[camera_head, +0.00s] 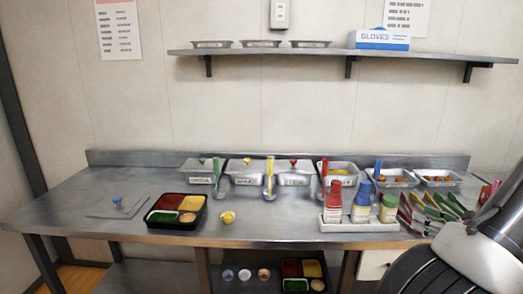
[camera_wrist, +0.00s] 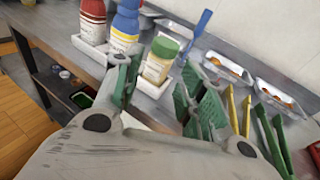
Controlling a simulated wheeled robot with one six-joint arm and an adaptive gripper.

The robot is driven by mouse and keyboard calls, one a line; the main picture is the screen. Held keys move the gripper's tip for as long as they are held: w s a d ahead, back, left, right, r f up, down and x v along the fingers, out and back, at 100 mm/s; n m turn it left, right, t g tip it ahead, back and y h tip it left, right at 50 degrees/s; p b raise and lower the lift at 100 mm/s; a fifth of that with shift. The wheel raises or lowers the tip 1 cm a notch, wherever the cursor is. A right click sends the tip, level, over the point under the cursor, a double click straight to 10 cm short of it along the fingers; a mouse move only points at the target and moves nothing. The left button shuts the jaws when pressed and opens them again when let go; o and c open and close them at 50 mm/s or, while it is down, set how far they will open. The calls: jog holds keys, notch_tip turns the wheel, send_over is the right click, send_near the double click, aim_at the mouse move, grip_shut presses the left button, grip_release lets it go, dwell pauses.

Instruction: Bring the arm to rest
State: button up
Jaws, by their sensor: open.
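My gripper (camera_wrist: 158,85) shows in the wrist view with its two green-padded fingers spread apart. Nothing is held between them. Beyond the fingers are a white-labelled bottle with a green cap (camera_wrist: 159,62) and a blue-capped bottle (camera_wrist: 126,22); I cannot tell how far away they are. In the head view, links of my arm fill the lower right corner, and the gripper itself is not seen there.
The steel counter (camera_head: 100,232) holds a black bento tray (camera_head: 149,219) with filled compartments, a bottle caddy (camera_head: 350,226), lidded pans and coloured tongs (camera_head: 428,206). A wall shelf (camera_head: 300,52) runs above. The counter's front left is mostly clear.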

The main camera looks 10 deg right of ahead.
jog(key=s+a+r+n+g+y, duration=0.3)
jog(key=s+a+n+g+y, duration=0.1)
jog(key=s+a+n+g, duration=1.1)
jog(key=w+a+r+n+t+h, duration=0.1)
jog(key=w+a+r+n+h, duration=0.2)
jog(key=r+n, duration=0.4)
jog(key=w+a+r+n+t+h, duration=0.2)
jog(key=w+a+r+n+h, duration=0.2)
jog(key=r+n, duration=0.4)
jog(key=n, duration=0.3)
jog(key=shift+r+t, duration=0.15)
jog(key=shift+t, duration=0.15)
